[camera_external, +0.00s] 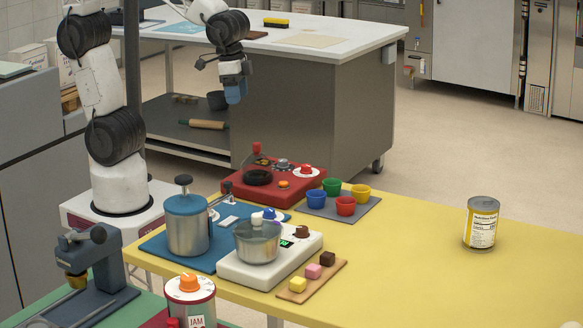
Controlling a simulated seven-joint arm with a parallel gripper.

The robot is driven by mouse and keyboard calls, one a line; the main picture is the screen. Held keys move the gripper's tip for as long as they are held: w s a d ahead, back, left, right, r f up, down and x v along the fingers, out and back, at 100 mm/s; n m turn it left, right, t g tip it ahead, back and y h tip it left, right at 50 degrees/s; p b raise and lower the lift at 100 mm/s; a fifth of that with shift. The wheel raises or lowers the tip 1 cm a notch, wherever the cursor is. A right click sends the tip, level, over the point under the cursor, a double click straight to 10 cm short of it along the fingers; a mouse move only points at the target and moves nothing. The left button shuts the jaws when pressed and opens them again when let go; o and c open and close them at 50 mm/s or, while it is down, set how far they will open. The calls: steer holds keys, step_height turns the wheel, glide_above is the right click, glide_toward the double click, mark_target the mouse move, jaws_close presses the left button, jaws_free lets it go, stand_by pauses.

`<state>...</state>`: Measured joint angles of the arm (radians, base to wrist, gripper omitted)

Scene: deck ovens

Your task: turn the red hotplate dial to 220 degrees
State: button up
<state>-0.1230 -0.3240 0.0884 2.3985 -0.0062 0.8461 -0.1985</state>
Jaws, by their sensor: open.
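The red hotplate (283,199) stands on the far left part of the yellow table, with a dark round burner (257,178) on top. A red dial (305,168) with a white ring sits at its right side; the ring's marks and the dial's setting are too small to read. My gripper (235,97) is open and empty, with blue fingertips pointing down.
A grey mat with coloured bowls (345,206) lies right of the hotplate. In front are a blue-lidded canister (187,230), a glass-lidded pot (257,246) on a white appliance (265,275), and a board of coloured blocks (311,279). A can (481,223) stands right; the table's right side is mostly clear.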

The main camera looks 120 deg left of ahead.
steer(key=w+a+f+n+g, duration=0.1)
steer(key=w+a+f+n, duration=0.2)
steer(key=w+a+f, duration=0.5)
steer(key=n, duration=0.2)
glide_above(306, 165)
steer(key=shift+g, duration=0.3)
step_height(306, 165, down, 6)
steer(key=shift+r, duration=0.25)
steer(key=shift+f, duration=0.1)
steer(key=shift+f, duration=3.8)
steer(key=shift+c, duration=0.4)
steer(key=c, duration=0.8)
steer(key=shift+c, duration=0.2)
